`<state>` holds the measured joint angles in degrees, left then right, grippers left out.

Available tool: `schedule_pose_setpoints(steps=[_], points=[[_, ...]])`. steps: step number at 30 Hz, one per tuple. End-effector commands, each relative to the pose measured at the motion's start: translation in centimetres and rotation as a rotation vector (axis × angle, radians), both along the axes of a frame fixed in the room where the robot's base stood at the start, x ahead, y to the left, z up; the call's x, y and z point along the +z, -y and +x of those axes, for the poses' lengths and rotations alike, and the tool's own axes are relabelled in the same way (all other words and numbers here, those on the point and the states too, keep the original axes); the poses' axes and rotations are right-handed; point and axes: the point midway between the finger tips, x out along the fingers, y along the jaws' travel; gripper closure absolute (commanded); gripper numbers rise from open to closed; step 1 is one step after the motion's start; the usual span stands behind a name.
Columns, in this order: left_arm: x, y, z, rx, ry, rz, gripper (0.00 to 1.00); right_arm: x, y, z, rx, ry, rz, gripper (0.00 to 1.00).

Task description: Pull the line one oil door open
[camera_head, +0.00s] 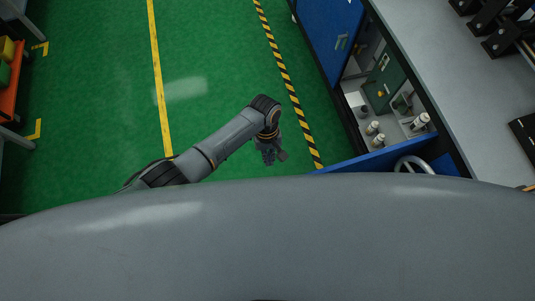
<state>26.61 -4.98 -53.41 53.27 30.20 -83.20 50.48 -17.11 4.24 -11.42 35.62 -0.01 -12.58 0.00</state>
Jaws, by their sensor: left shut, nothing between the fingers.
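A blue cabinet stands open on the right, under a grey worktop. One blue door (327,38) with a metal handle (341,42) swings out at the top; another blue door panel (365,160) shows at the bottom, partly hidden by my body. Inside is a dark green box or door (384,83) with small yellow marks. I cannot tell which of these is the line one oil door. My left gripper (271,157) points down over the green floor, left of the cabinet, shut and empty, touching no door. My right gripper is not in view.
Several small white bottles or fittings (376,128) stand inside the cabinet. A round grey handwheel (413,165) shows beside the lower panel. The grey worktop (432,70) carries black brackets. An orange rack (12,85) stands far left.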

Motion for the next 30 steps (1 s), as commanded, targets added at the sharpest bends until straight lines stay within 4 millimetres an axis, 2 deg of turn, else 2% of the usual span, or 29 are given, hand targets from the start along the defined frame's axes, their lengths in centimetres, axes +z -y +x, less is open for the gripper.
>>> schedule_pose_setpoints(steps=[5,8,11,21,25,30], points=[[0.1,0.0,0.0,-0.001,0.0,-0.001,1.0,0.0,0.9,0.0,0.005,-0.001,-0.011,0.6],[0.7,0.0,0.2,0.0,0.001,-0.002,1.0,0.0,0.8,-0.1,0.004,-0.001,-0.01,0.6],[2.1,0.0,0.6,0.0,0.002,-0.003,1.0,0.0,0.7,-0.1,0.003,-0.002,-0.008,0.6],[8.9,-0.2,2.4,0.0,0.003,-0.003,1.0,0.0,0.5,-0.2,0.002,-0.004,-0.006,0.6],[10.6,-0.3,2.8,-0.001,0.001,-0.001,1.0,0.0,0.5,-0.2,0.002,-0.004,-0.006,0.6],[11.6,-0.3,3.0,0.0,0.0,0.0,1.0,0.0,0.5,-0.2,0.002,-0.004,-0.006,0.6]])
